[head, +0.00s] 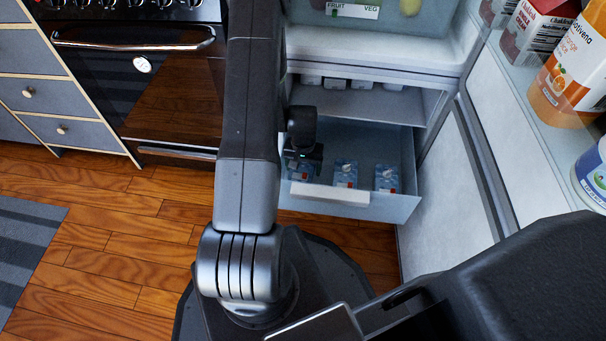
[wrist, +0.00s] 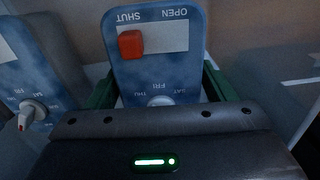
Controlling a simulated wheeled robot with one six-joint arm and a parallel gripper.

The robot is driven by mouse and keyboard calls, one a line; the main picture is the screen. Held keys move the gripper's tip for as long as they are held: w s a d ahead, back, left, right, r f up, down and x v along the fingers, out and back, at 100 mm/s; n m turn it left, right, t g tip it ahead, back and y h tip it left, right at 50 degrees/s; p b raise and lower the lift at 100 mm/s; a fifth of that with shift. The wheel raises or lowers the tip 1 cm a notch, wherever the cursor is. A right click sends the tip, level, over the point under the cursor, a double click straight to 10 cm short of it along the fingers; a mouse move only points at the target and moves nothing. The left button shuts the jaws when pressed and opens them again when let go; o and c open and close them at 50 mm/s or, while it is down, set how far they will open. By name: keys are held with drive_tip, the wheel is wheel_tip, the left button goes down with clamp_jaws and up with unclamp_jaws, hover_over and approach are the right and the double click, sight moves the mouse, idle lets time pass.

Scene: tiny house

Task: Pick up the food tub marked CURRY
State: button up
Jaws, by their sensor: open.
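Several blue food tubs stand in the pulled-out lower drawer (head: 330,195): one (head: 345,176) near the middle, one (head: 387,179) at the right, and one at the left partly under my gripper (head: 304,160). In the wrist view, my gripper (wrist: 160,88) is open, with green fingers on either side of a blue tub (wrist: 125,72). That tub has a red slider, an OPEN/SHUT label and a dial with day letters. Another blue tub (wrist: 30,70) with a dial stands to the left. I cannot read CURRY on any tub.
The fridge door (head: 445,165) is open at the right, with an orange juice bottle (head: 572,75) on its shelf. Above the drawer is a shelf (head: 375,104) with several pale items. The oven (head: 165,85) and wooden floor (head: 110,245) lie to the left.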

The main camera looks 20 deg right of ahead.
drive_tip(key=shift+f, duration=0.55)
drive_tip(key=shift+r, duration=0.1)
drive_tip(key=c, duration=1)
drive_tip(key=shift+c, duration=0.2)
drive_tip(key=shift+r, duration=0.1)
